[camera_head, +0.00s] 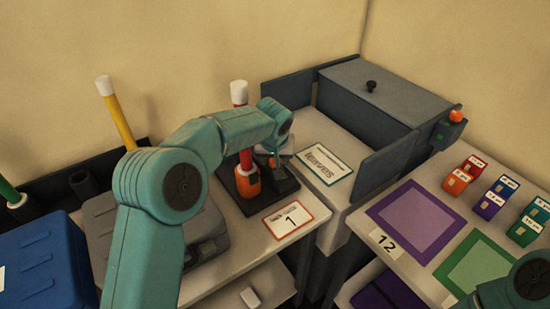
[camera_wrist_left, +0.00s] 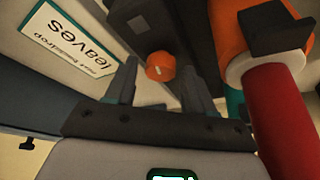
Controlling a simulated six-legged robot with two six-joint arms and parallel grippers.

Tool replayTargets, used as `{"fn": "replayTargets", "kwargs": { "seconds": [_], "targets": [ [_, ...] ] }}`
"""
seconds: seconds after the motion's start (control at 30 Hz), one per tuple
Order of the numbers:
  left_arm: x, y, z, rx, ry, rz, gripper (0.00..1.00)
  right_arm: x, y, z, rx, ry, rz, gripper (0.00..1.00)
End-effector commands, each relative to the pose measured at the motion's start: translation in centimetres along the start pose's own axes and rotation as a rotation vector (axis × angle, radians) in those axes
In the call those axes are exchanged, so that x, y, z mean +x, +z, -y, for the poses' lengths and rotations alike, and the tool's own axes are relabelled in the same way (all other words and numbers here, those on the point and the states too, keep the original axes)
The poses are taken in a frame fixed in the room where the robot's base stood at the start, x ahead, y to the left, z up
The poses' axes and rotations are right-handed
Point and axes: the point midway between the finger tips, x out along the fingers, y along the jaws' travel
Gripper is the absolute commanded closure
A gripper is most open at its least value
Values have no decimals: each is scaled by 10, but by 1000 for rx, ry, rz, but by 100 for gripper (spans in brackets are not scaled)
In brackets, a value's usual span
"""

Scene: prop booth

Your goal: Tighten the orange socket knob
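The orange socket (camera_head: 248,183) stands on a dark base behind the "1" card. A red rod with a white top (camera_head: 241,120) stands upright in it. In the left wrist view, the socket (camera_wrist_left: 268,28) and red rod (camera_wrist_left: 275,115) are at the right. A small orange knob with a pale mark (camera_wrist_left: 160,67) shows between and beyond my left gripper's fingers (camera_wrist_left: 160,84). The fingers are apart, and I see no contact with the knob. In the head view my left gripper (camera_head: 273,148) is low beside the socket, partly hidden by its arm. My right gripper is out of frame.
A "leaves" sign (camera_head: 326,164) lies right of the socket, before a grey box (camera_head: 385,92) with dark side panels. A yellow rod (camera_head: 117,115) and a blue case (camera_head: 45,265) are left. Purple and green mats and several small blocks are right.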

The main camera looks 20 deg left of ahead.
Motion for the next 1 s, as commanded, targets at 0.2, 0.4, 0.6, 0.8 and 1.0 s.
{"fn": "replayTargets", "kwargs": {
  "seconds": [0.2,0.4,0.6,0.8,1.0],
  "targets": [
    [0,0,0,-1,0,1,40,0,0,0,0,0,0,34],
    [-9,0,0,-1,0,-1,40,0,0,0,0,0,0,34],
    [-52,-1,-1,-2,2,-4,40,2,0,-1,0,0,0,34],
    [-106,-1,-1,-1,3,-4,40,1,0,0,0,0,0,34],
    [-146,-1,0,0,1,-2,40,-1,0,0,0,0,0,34]
  ]
}}
